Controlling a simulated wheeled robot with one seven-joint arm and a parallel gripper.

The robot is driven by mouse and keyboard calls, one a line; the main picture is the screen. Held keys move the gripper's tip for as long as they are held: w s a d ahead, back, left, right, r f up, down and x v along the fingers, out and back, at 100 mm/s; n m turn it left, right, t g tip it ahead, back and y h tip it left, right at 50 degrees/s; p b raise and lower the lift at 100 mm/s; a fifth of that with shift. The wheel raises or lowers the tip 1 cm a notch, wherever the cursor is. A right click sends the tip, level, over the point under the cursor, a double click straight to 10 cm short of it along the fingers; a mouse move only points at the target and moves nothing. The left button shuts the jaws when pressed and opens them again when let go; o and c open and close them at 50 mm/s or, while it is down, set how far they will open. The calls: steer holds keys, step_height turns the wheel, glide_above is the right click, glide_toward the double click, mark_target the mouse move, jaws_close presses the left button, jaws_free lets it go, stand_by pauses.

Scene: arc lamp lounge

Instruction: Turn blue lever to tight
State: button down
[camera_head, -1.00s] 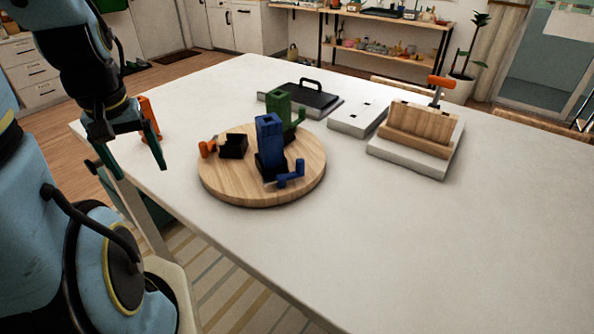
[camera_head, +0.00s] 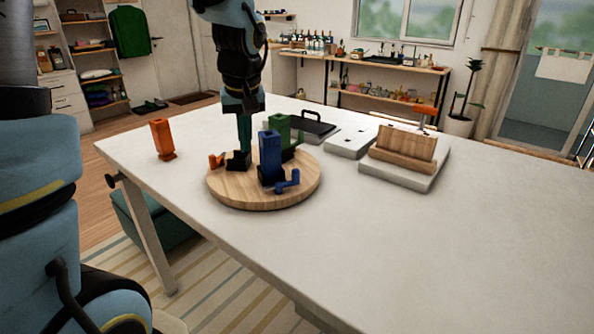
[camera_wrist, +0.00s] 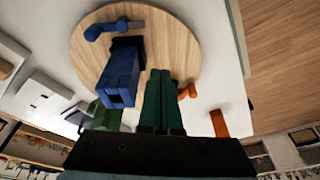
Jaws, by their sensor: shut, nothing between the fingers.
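The blue lever (camera_head: 288,181) sticks out low at the right front of the upright blue block (camera_head: 270,155), on a round wooden board (camera_head: 222,187). In the wrist view the blue lever (camera_wrist: 108,27) is at the top, past the blue block (camera_wrist: 121,76). My gripper (camera_head: 243,148) points down over the left part of the board, left of the blue block and apart from the lever. In the wrist view my gripper (camera_wrist: 161,73) has its fingers together and empty. Any tight marking is too small to read.
A green block (camera_head: 280,127) stands behind the blue one. An orange lever (camera_head: 216,160) is at the board's left, close to my fingers. A separate orange block (camera_head: 161,139) stands left on the table. A wooden holder (camera_head: 404,146) is at the right. The front right table is clear.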

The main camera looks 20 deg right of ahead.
steer(key=d+r+t+b, duration=0.1)
steer(key=d+r, duration=0.1)
steer(key=d, duration=0.9)
steer(key=shift+s+r+h, duration=0.15)
steer(key=shift+r+h, duration=0.05)
steer(key=shift+h, duration=0.1)
steer(key=p+x, duration=0.2)
steer(key=x, duration=0.7)
steer(key=shift+a+f, duration=0.1)
steer(key=shift+f, duration=0.15)
steer(key=shift+s+f+p, duration=0.15)
steer(key=shift+f+p, duration=0.05)
steer(key=shift+p, duration=0.3)
steer(key=shift+s+a+f+p, duration=0.15)
steer(key=shift+s+p, duration=0.1)
steer(key=shift+s, duration=0.6)
steer(key=shift+s+a+r+p, duration=0.1)
steer(key=shift+s+a+p, duration=0.1)
steer(key=shift+s, duration=0.6)
